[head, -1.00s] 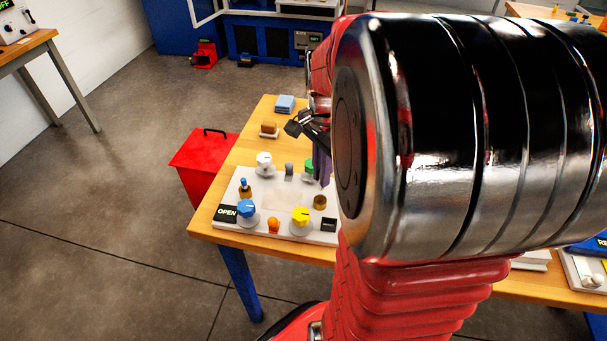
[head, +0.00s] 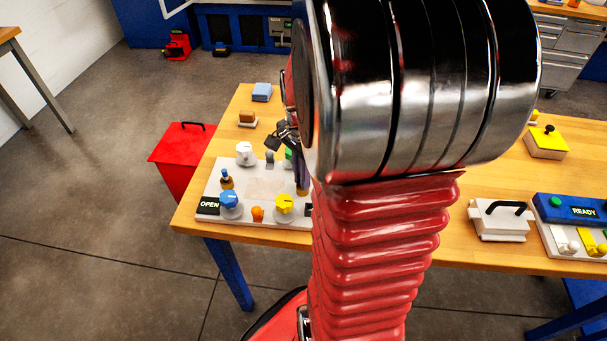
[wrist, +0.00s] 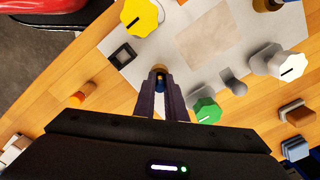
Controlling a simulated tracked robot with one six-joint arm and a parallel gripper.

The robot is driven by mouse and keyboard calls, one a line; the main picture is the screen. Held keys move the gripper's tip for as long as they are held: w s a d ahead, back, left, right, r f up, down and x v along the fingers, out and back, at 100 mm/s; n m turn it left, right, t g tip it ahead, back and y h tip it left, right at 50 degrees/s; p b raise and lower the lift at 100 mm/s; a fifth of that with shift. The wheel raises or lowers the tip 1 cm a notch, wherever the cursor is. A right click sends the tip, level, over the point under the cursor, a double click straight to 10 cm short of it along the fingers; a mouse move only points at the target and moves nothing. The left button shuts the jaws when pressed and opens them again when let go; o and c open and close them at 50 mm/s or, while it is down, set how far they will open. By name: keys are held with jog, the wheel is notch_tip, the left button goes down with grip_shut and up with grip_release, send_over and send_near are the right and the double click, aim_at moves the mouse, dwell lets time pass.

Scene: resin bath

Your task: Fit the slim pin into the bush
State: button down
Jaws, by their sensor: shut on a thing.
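My gripper (head: 301,184) is at the right part of the white panel (head: 262,181), partly hidden by my arm. In the wrist view its dark purple fingers (wrist: 160,88) are shut on the slim pin (wrist: 159,84), of which a small blue part shows. The brass bush (wrist: 158,69) shows just beyond the fingertips, and it also shows under them in the head view (head: 302,193). The pin's lower end is hidden, so I cannot tell whether it is inside the bush or only above it.
A white knob (head: 245,153), a blue knob (head: 230,204) and another blue-topped pin (head: 226,178) stand further left.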

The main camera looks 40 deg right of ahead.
jog(key=c, duration=1.8)
grip_release()
notch_tip(320, 180, up, 12)
jog(key=shift+r, duration=0.1)
